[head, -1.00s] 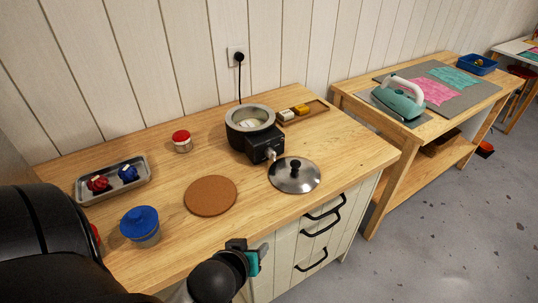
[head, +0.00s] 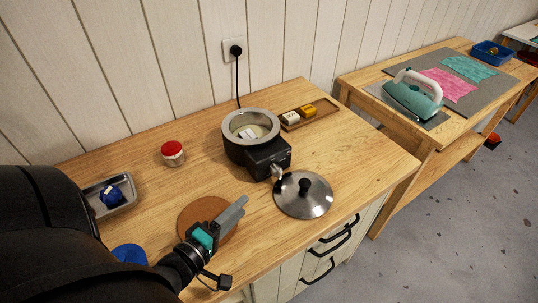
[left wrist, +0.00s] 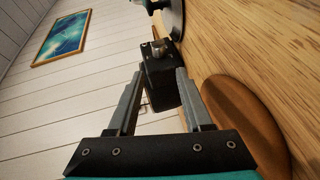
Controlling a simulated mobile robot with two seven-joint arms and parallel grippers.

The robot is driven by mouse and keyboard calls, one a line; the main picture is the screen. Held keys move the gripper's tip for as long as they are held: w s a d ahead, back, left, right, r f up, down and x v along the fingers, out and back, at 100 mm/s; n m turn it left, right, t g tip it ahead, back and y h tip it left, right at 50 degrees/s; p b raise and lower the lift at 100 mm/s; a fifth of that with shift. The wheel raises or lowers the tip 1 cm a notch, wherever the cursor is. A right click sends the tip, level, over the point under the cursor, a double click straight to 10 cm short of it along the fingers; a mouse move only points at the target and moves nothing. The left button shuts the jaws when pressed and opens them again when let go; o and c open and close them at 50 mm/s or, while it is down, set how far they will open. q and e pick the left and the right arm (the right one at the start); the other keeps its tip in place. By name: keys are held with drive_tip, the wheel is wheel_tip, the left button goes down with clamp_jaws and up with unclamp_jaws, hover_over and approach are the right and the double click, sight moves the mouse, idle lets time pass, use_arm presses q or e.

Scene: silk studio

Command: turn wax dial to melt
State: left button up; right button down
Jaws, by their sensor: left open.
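The wax pot (head: 249,124) is a grey-rimmed black pot with pale pieces inside. Its black control box (head: 268,157) faces the counter's front. A small silvery dial (head: 277,172) sticks out of the box near the lid. My left gripper (head: 243,203) is over the cork mat, in front of the box and apart from it. In the left wrist view my gripper (left wrist: 158,74) is open and empty. The black box (left wrist: 160,88) shows beyond and between its fingers, with the metallic dial (left wrist: 158,48) at its top. My right gripper is not in view.
A metal lid (head: 303,195) lies right of the dial, close to it. The cork mat (head: 190,215) is under my left gripper. A wooden tray (head: 318,113) with small blocks, a red-lidded jar (head: 173,153) and a metal tray (head: 122,205) stand around.

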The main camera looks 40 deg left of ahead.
sight(274, 175)
use_arm(q)
drive_tip(key=shift+w+r, duration=0.1)
drive_tip(key=shift+w, duration=1.35)
drive_tip(key=w, duration=0.3)
drive_tip(key=w+f, duration=0.1)
drive_tip(key=w, duration=0.3)
drive_tip(key=w+f+b, duration=0.1)
drive_tip(key=w, duration=0.2)
drive_tip(key=shift+w+a+f, duration=0.1)
drive_tip(key=shift+w, duration=0.15)
drive_tip(key=shift+w+f, duration=0.15)
drive_tip(key=shift+w, duration=0.7)
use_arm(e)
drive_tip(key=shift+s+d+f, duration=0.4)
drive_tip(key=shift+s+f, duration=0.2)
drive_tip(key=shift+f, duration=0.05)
use_arm(q)
drive_tip(key=shift+c, duration=0.2)
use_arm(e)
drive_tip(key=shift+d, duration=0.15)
use_arm(q)
drive_tip(key=shift+c, duration=0.8)
clamp_jaws()
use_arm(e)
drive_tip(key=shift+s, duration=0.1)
